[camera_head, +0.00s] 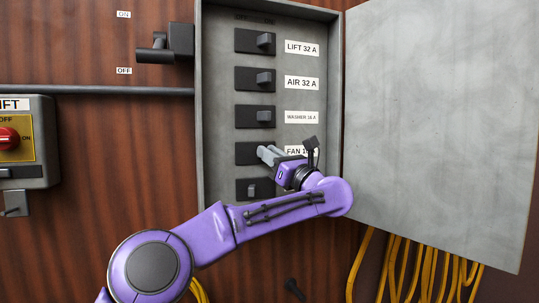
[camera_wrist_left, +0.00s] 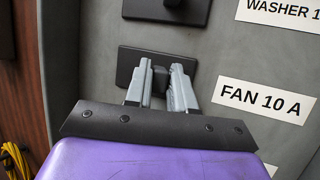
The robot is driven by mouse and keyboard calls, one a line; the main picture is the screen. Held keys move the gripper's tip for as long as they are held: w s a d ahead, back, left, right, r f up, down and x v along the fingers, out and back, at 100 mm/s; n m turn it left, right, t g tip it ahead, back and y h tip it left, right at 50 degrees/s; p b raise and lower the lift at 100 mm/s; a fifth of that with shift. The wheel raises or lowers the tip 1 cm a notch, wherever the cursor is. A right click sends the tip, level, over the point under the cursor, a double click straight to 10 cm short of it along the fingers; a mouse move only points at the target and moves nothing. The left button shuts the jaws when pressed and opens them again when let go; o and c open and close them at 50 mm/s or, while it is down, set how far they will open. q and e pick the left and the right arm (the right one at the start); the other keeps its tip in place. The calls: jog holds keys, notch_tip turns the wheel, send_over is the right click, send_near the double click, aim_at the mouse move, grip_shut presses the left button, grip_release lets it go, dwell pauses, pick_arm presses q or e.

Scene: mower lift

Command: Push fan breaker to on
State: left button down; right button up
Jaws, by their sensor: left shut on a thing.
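The fan breaker (camera_head: 246,152) is a dark plate with a small toggle, fourth down in the open grey breaker box (camera_head: 222,110). Its label, FAN 10 A (camera_wrist_left: 262,99), reads clearly in the wrist view and is partly covered by my gripper in the head view. My left gripper (camera_head: 266,153) reaches in from the lower right of the plate. In the left wrist view its two grey fingers (camera_wrist_left: 160,78) are closed on the dark toggle of the fan breaker (camera_wrist_left: 130,66). The toggle's exact position is mostly hidden by the fingers. My right gripper is not in view.
Lift (camera_head: 264,40), air (camera_head: 264,78) and washer (camera_head: 264,116) toggles sit toward the ON side. The bottom toggle (camera_head: 252,190) sits further left. The open box door (camera_head: 440,120) stands at right. A lever switch (camera_head: 180,42) and red-knob control box (camera_head: 30,165) are left.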

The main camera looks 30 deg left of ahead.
pick_arm(q)
jog(key=c, duration=1.3)
grip_release()
jog(key=shift+w, duration=0.15)
jog(key=b+v, duration=0.3)
jog(key=v, duration=0.7)
jog(key=shift+d+f+b, duration=0.15)
jog(key=shift+d+b, duration=0.1)
jog(key=shift+b, duration=0.05)
